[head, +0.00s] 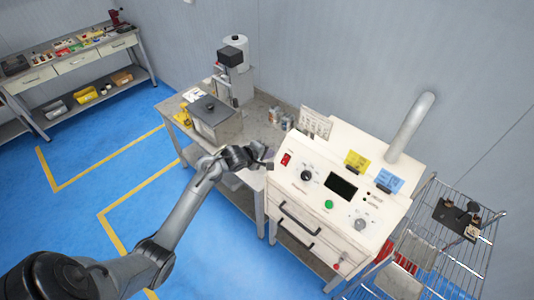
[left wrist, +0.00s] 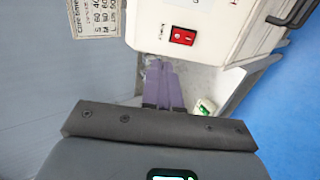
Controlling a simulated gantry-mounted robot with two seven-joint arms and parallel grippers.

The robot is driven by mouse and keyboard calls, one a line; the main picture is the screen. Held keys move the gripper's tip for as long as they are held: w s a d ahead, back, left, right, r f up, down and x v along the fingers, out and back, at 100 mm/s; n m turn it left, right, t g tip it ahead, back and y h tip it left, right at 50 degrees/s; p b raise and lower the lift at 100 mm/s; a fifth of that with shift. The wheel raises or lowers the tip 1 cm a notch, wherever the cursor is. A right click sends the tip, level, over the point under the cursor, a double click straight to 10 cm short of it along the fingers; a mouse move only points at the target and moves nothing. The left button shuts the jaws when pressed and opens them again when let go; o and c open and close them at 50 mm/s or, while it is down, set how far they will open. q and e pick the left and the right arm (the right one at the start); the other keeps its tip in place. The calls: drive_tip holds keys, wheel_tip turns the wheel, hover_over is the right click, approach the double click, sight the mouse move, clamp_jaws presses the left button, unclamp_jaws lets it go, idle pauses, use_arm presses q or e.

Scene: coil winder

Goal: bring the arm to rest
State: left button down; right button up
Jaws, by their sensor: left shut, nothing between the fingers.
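My left arm reaches in from the lower left of the head view. Its gripper (head: 267,160) is at the left edge of the white control cabinet (head: 322,158), close to the red switch (head: 286,159). In the left wrist view the purplish fingers (left wrist: 164,80) lie side by side, shut with nothing between them. The red switch shows above them in that view (left wrist: 184,37). I cannot tell whether the fingertips touch the cabinet. My right gripper is in neither view.
A workbench (head: 258,120) behind the gripper carries a grey box (head: 210,115) and a machine with a white drum (head: 235,45). A wire rack (head: 465,245) stands right of the cabinet. Blue floor (head: 80,215) is clear at left. A printed sheet (head: 315,122) stands behind the cabinet.

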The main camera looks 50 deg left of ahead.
use_arm(q)
drive_tip(key=shift+s+r, duration=0.2)
drive_tip(key=shift+s, duration=0.05)
idle(0.3)
drive_tip(key=s+d+f+m+g+h+p, duration=0.1)
drive_tip(key=s+d+f+g, duration=0.1)
drive_tip(key=s+d+f, duration=0.5)
drive_tip(key=s+d+f+m+g+p, duration=0.2)
drive_tip(key=s+d+f, duration=0.2)
drive_tip(key=s+d, duration=0.45)
drive_tip(key=s+d+r+m+g, duration=0.1)
drive_tip(key=s+d+r+m, duration=0.3)
drive_tip(key=s+r+m, duration=0.2)
drive_tip(key=s+d+r+m+g, duration=0.2)
drive_tip(key=s+d+r+m, duration=0.3)
drive_tip(key=s+m, duration=0.5)
drive_tip(key=shift+s+r+m+p, duration=0.3)
drive_tip(key=shift+r+m+p, duration=0.1)
drive_tip(key=shift+r+m, duration=0.25)
